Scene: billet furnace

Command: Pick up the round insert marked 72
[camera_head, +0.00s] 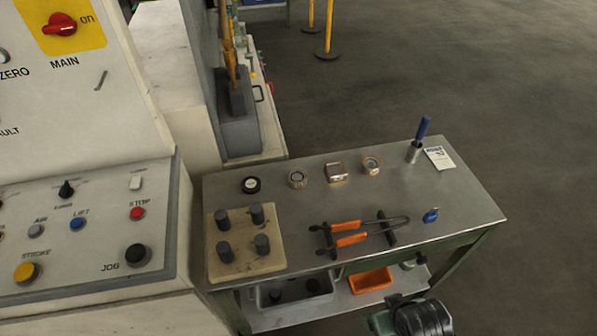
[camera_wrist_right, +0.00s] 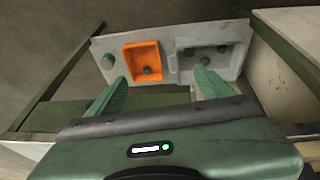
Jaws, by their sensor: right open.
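Two round brass-rimmed inserts, one left (camera_head: 297,179) and one right (camera_head: 371,165), lie on the steel bench top with a square insert (camera_head: 336,172) between them. The markings are too small to read, so I cannot tell which is 72. My right gripper (camera_wrist_right: 161,76) is open and empty in the right wrist view, its green fingers apart, facing the lower shelf. Part of my right arm shows at the bottom of the head view, beyond the bench's front edge, away from the inserts. My left gripper is not in view.
The bench (camera_head: 440,200) also holds a beige block with dark pegs (camera_head: 222,263), orange-handled tongs (camera_head: 350,232) on a rest, a cup with a blue tool (camera_head: 414,152), a card and a blue padlock (camera_head: 431,215). An orange bin (camera_wrist_right: 146,60) and grey tray (camera_wrist_right: 235,62) sit below.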

